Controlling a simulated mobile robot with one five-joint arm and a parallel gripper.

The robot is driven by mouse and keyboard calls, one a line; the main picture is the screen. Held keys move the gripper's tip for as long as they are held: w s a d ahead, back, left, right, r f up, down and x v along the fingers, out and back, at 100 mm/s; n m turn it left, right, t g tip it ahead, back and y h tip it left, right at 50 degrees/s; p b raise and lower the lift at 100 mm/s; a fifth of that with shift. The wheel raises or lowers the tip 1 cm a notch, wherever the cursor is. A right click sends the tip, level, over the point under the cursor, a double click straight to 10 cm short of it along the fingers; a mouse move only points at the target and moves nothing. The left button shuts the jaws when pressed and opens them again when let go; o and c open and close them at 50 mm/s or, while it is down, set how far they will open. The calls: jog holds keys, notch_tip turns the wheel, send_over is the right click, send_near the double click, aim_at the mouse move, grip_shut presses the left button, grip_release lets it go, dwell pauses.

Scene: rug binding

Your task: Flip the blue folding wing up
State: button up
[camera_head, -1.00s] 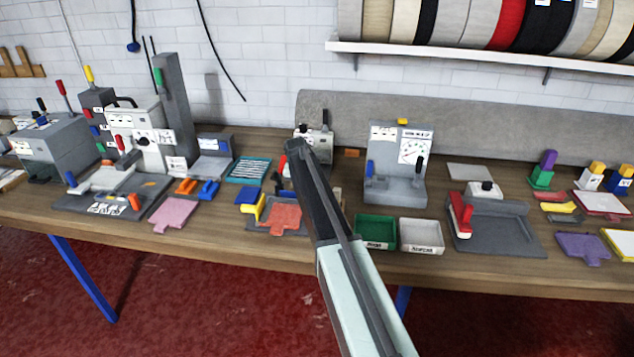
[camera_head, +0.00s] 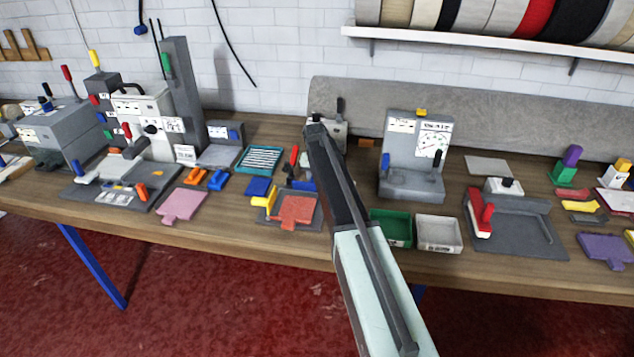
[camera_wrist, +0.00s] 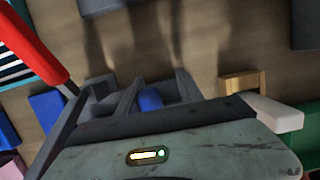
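A blue flat flap (camera_head: 258,187) lies at the left back of the small grey fixture plate (camera_head: 313,218), beside a yellow piece (camera_head: 264,201). The plate carries a salmon pad (camera_head: 295,211). A second blue part (camera_head: 303,185) shows just left of my arm. I cannot tell which blue part is the folding wing. The wrist view has a blue block (camera_wrist: 45,108) at left, under a red lever (camera_wrist: 35,42), and a small blue part (camera_wrist: 150,98) among grey pieces.
Green (camera_head: 392,228) and white (camera_head: 438,233) bins stand right of my arm. Behind them is a grey dial gauge stand (camera_head: 412,165). A pink pad (camera_head: 182,205) and a teal striped tray (camera_head: 259,159) are to the left. The front edge of the table (camera_head: 215,236) is mostly clear.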

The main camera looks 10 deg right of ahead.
jog(key=shift+a, duration=0.45)
jog(key=p+v, duration=0.7)
jog(key=v, duration=0.1)
jog(key=shift+r+p, duration=0.1)
jog(key=shift+p, duration=0.3)
